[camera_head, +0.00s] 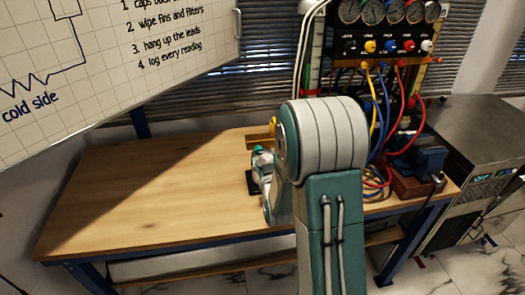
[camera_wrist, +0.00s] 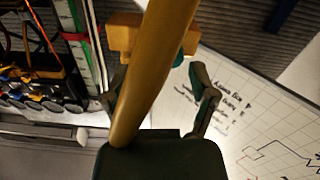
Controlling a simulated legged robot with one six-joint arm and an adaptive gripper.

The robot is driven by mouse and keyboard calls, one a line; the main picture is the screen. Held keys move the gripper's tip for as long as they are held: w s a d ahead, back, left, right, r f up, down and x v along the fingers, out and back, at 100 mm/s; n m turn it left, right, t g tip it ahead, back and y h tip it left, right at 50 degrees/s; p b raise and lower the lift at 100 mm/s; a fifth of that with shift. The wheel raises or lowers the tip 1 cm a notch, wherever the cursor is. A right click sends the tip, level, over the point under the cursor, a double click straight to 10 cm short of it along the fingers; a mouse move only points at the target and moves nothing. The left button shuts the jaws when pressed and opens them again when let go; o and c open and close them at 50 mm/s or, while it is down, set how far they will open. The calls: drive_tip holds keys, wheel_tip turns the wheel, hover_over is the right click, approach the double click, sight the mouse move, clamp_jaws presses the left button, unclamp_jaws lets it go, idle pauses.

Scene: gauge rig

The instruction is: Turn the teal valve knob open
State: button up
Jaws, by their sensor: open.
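In the wrist view my gripper (camera_wrist: 155,76) is open, with one dark finger on each side of the picture's middle. A thick brass-coloured bar (camera_wrist: 150,75) crosses between the fingers, close to the camera. Behind it a small part of a teal piece (camera_wrist: 179,58) shows, probably the teal valve knob; the bar hides most of it. It sits beside a yellow-brown block (camera_wrist: 124,36), beyond the fingertips. I cannot tell any contact. In the head view my arm covers much of the rig, and the gripper's jaws cannot be made out.
A wooden bench (camera_head: 150,190) is clear on its left. A gauge panel (camera_head: 385,45) with coloured knobs and hanging hoses stands at the back right. A blue vise (camera_head: 431,158) and a metal cabinet (camera_head: 485,145) are at right. A whiteboard (camera_head: 110,75) overhangs the left.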

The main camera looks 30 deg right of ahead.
sight(258, 153)
drive_tip(key=w, duration=0.2)
drive_tip(key=w+a, duration=0.1)
drive_tip(key=w, duration=0.1)
drive_tip(key=shift+w+r, duration=0.15)
drive_tip(key=shift+w, duration=0.15)
drive_tip(key=shift+w+d, duration=0.15)
drive_tip(key=shift+d, duration=0.85)
drive_tip(key=shift+a, duration=0.2)
drive_tip(key=c, duration=0.6)
drive_tip(key=shift+a, duration=0.25)
clamp_jaws()
drive_tip(key=shift+a, duration=0.15)
